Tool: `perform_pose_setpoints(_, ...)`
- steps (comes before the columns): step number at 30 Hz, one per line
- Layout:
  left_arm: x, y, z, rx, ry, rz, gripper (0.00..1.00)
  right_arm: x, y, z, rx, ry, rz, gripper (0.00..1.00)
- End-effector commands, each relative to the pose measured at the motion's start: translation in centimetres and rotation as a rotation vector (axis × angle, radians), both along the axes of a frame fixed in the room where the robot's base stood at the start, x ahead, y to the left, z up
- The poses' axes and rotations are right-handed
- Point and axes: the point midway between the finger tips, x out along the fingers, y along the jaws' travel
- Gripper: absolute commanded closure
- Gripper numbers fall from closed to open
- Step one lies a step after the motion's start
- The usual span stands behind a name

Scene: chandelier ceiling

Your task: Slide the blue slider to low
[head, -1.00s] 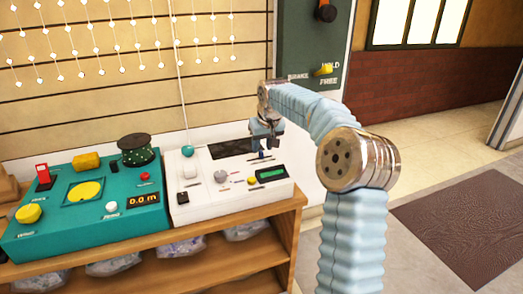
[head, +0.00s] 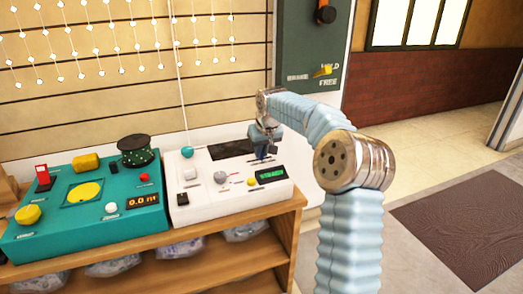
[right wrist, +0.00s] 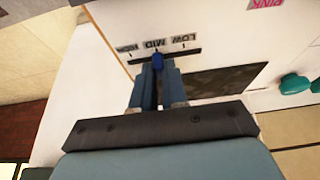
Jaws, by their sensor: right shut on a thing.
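The blue slider (right wrist: 158,62) sits in a dark slot on the white console (head: 205,206). Labels HIGH, MID and LOW run along the slot, upside down in the right wrist view. The slider is close to the MID label, with LOW to its right and HIGH to its left in that view. My right gripper (right wrist: 158,72) is shut on the slider; its fingertips also show over the console in the head view (head: 263,157). My left gripper is not in view.
A small lit green display (head: 271,174), a yellow button (head: 251,181) and a grey knob (head: 220,177) are near the gripper. A teal console (head: 85,222) stands to the left on the wooden shelf (head: 200,235). A green panel (head: 310,60) is behind my arm.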

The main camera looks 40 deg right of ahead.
Motion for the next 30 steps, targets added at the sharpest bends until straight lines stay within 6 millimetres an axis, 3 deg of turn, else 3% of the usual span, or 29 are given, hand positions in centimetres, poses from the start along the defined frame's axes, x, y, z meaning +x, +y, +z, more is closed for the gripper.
perform_pose_setpoints(5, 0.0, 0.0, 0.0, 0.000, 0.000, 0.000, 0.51, 0.2, 0.4, 0.0, 0.000, 0.000, 0.002, 1.00)
perform_pose_setpoints(12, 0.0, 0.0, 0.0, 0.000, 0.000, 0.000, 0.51, 1.1, 3.3, 0.1, 0.001, -0.001, 0.003, 1.00)
perform_pose_setpoints(19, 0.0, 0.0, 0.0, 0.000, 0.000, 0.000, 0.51, 1.1, 3.5, 0.0, 0.004, -0.002, 0.002, 1.00)
perform_pose_setpoints(20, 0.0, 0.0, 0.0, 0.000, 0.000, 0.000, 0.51, 1.2, 3.5, 0.0, 0.004, -0.002, 0.002, 0.86)
perform_pose_setpoints(24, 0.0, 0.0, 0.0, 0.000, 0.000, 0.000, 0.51, 1.1, 3.5, 0.0, 0.003, -0.002, 0.002, 0.65)
perform_pose_setpoints(30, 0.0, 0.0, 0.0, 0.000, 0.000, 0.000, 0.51, 1.1, 3.3, 0.0, 0.001, -0.002, 0.001, 0.62)
